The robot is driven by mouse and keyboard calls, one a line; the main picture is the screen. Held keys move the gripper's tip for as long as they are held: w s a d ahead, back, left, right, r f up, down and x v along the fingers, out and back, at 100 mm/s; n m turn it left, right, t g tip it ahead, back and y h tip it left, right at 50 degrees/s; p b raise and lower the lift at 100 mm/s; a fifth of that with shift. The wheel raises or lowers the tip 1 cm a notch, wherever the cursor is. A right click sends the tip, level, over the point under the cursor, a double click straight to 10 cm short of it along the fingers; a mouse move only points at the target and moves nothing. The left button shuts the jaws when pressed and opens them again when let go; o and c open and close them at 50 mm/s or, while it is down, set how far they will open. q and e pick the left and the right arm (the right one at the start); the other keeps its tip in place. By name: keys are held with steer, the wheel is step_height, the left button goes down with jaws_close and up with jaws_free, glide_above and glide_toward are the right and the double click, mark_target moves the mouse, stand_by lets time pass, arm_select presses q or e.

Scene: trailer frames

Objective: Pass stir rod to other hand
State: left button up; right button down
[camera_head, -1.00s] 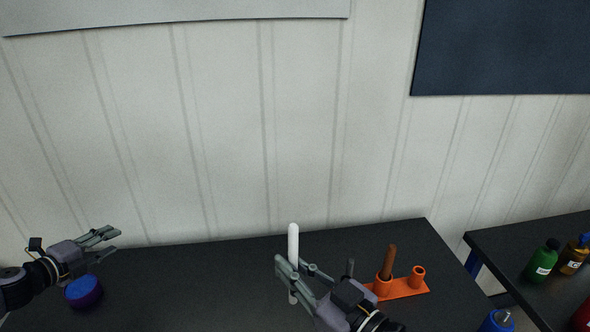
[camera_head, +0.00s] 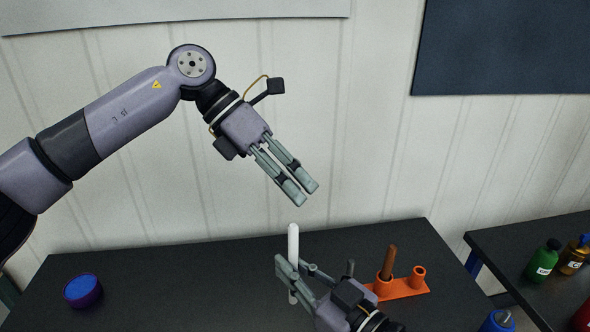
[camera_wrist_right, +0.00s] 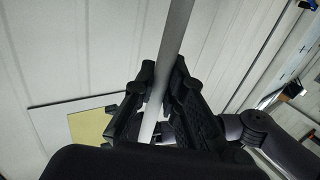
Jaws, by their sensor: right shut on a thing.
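The white stir rod (camera_head: 293,240) stands upright above the dark table, held in my right gripper (camera_head: 294,268). The right gripper is shut on the rod at its middle part, with the rod's upper end free. In the right wrist view the rod (camera_wrist_right: 174,50) runs up between the fingers (camera_wrist_right: 155,105). My left gripper (camera_head: 302,192) is empty and open, its fingers pointing down to the right, a short way above the rod's top in the head view. It does not touch the rod.
An orange holder (camera_head: 408,288) with a brown rod (camera_head: 388,262) stands right of my right gripper. A blue-topped purple round container (camera_head: 83,291) sits at the table's left. Green (camera_head: 542,260) and amber (camera_head: 573,256) bottles stand on a side table. The table's middle left is clear.

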mark_target(295, 226)
steer(key=shift+s+d, duration=0.1)
steer(key=shift+s, duration=0.1)
arm_select(q)
steer(key=s+r+m+t+y, duration=0.1)
steer(key=s+y, duration=0.1)
steer(key=s+r+m+t+y, duration=0.1)
steer(key=s+r+y, duration=0.1)
steer(key=y, duration=0.1)
steer(key=s+r+m+y, duration=0.1)
steer(key=s+r+y, duration=0.1)
steer(key=y, duration=0.1)
steer(key=shift+s+d+r+t, duration=0.2)
steer(key=shift+r+t, duration=0.05)
steer(key=shift+t, duration=0.15)
steer(key=shift+a, duration=0.1)
step_height(295, 226, down, 12)
steer(key=shift+r, duration=0.1)
arm_select(e)
steer(key=shift+w, duration=0.1)
arm_select(q)
steer(key=shift+c, duration=0.2)
jaws_close()
arm_select(e)
steer(key=c, duration=1.6)
jaws_free()
steer(key=shift+o, duration=0.2)
